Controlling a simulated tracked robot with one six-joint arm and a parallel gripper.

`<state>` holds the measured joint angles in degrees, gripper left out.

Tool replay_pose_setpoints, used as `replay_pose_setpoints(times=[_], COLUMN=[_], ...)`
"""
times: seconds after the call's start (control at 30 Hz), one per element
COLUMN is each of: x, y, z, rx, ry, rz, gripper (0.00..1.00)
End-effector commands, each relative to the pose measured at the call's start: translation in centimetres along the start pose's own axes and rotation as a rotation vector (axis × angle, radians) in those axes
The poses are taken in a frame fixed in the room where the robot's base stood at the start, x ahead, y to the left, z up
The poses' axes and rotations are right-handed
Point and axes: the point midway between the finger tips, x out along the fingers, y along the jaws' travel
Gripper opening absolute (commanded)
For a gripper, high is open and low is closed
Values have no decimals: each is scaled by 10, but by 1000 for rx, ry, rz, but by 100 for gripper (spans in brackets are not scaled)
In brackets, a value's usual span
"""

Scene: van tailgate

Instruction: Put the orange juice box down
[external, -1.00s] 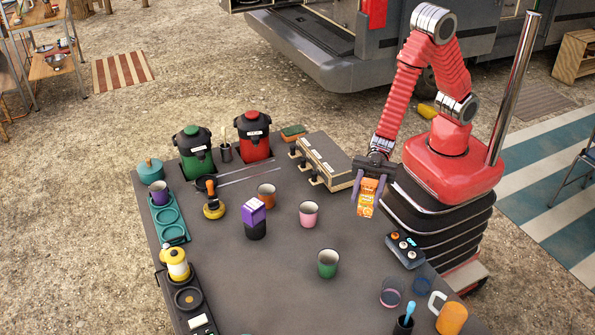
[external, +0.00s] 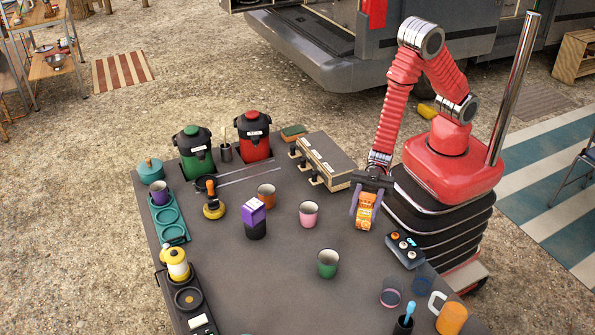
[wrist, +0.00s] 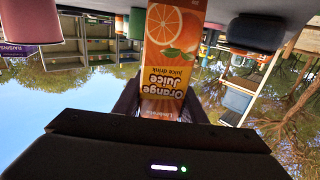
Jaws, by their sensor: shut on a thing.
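The orange juice box (external: 366,211) is an orange carton held between the fingers of my gripper (external: 367,200) at the right side of the dark table (external: 290,285). My gripper is shut on it and points down. In the wrist view the juice box (wrist: 172,60) fills the middle, its printed label upside down, between my gripper's dark fingers (wrist: 165,105). The box is at or just above the tabletop; I cannot tell whether its base touches.
A control pad with knobs (external: 404,249) lies close to the right of the box. A pink cup (external: 308,214) and a green cup (external: 327,263) stand to its left. A stove-like case (external: 325,160) is behind. A purple carton (external: 255,218) stands further left. Bare table lies in front.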

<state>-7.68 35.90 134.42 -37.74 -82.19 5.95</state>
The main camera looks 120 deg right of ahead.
Motion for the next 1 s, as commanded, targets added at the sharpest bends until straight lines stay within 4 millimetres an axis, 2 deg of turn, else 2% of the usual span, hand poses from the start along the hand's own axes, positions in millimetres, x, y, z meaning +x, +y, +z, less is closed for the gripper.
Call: replay_pose_setpoints(times=[0.43,0.47,0.5,0.73,1.0], x=[0,0,0,0,0], y=[0,0,0,0,0], z=[5,5,5,5,4], rx=[-1,-1,-1,-1,-1], ry=[2,2,2,1,1], rz=[0,0,0,0,0], gripper=[10,38,41,56,56])
